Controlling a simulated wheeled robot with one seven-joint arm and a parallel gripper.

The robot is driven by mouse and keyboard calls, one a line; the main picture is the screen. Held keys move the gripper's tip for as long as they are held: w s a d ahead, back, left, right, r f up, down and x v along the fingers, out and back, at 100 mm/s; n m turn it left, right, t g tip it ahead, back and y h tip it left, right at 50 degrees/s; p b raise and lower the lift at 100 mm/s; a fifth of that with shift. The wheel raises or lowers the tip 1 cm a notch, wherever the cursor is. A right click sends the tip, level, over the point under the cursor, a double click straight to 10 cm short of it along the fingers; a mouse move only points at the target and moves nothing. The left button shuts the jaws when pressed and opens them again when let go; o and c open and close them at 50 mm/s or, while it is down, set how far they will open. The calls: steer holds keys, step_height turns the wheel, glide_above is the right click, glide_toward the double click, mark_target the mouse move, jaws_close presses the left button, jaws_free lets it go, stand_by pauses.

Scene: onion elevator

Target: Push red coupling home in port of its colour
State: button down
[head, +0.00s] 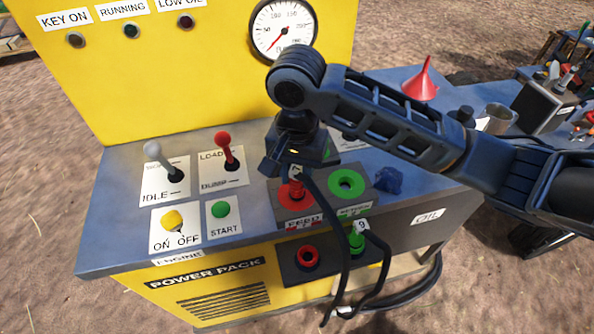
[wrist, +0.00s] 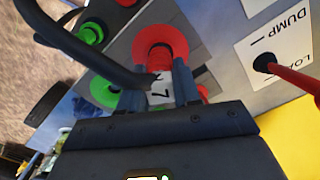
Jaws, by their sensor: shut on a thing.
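My gripper (head: 297,172) is shut on the red coupling (head: 295,187), which carries a tag marked 7 (wrist: 158,94) and a dark hose. In the head view the coupling points down over the red port (head: 286,198), above the FEED label on the upper panel. Its lower end meets the middle of the port; how far in it sits is hidden. In the wrist view the fingers (wrist: 160,98) stand on both sides of the coupling, with the red port (wrist: 160,35) beyond it.
The green port (head: 347,184) is free, right of the red one. On the lower front panel are a red socket (head: 307,257) and a green coupling (head: 356,243) with its hose. Levers, including a red one (head: 226,150), stand at left. A blue lump (head: 388,180) lies at right.

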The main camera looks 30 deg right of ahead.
steer(key=shift+f, duration=0.1)
steer(key=c, duration=0.7)
jaws_free()
steer(key=shift+o, duration=0.3)
steer(key=o, duration=0.3)
steer(key=shift+r+p, duration=1.35)
steer(key=shift+p, duration=0.05)
steer(key=shift+r, duration=2.2)
